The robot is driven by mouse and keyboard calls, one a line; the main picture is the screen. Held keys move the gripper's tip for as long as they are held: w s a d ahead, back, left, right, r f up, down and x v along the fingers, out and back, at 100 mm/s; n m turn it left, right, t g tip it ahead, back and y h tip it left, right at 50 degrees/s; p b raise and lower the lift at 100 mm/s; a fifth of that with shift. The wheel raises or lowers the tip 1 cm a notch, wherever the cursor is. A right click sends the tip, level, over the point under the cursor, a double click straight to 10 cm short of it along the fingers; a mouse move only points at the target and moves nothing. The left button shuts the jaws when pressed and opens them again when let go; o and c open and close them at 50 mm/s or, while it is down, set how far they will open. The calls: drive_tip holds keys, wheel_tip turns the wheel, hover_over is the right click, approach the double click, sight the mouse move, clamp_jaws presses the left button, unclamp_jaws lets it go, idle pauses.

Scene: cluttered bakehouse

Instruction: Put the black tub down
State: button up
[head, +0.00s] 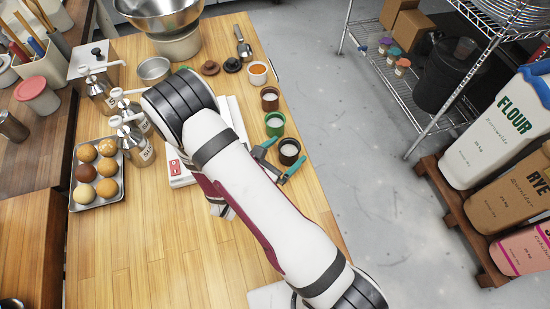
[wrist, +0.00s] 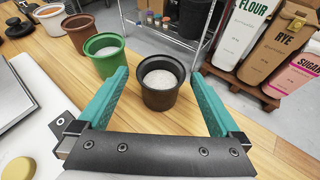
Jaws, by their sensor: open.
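The black tub (head: 289,149) stands upright on the wooden table near its right edge, with pale contents inside. In the wrist view the black tub (wrist: 161,84) sits between and just ahead of the two teal fingers. My gripper (head: 278,163) is open, with one finger on either side of the tub. In the wrist view my gripper (wrist: 160,85) shows a gap between each finger and the tub wall. The tub's base appears to rest on the table.
A green tub (head: 274,123), a brown tub (head: 270,98) and a white tub (head: 258,73) stand in a row behind the black one. A white scale (head: 183,170) lies to the left. The table's right edge is close; bare tabletop (head: 150,250) lies at the front left.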

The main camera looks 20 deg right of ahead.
drive_tip(key=v, duration=0.6)
drive_tip(key=shift+a, duration=0.15)
drive_tip(key=s+d+r+m+g+y, duration=0.1)
drive_tip(key=s+d+r+m+g, duration=0.4)
drive_tip(key=m, duration=0.4)
drive_tip(key=s+d+r+m+g, duration=0.3)
drive_tip(key=s+r+m+g, duration=0.25)
drive_tip(key=s+m, duration=0.2)
drive_tip(key=s+a+r+m+t+y, duration=0.1)
drive_tip(key=s+a+r+m+y, duration=0.2)
drive_tip(key=a+m+y, duration=0.2)
drive_tip(key=s+a+r+m+t+y, duration=0.1)
drive_tip(key=s+a+r+m+y, duration=0.2)
drive_tip(key=a+m+y, duration=0.3)
drive_tip(key=s+m, duration=0.1)
drive_tip(key=m, duration=0.2)
drive_tip(key=shift+a+y, duration=0.2)
drive_tip(key=shift+y, duration=0.1)
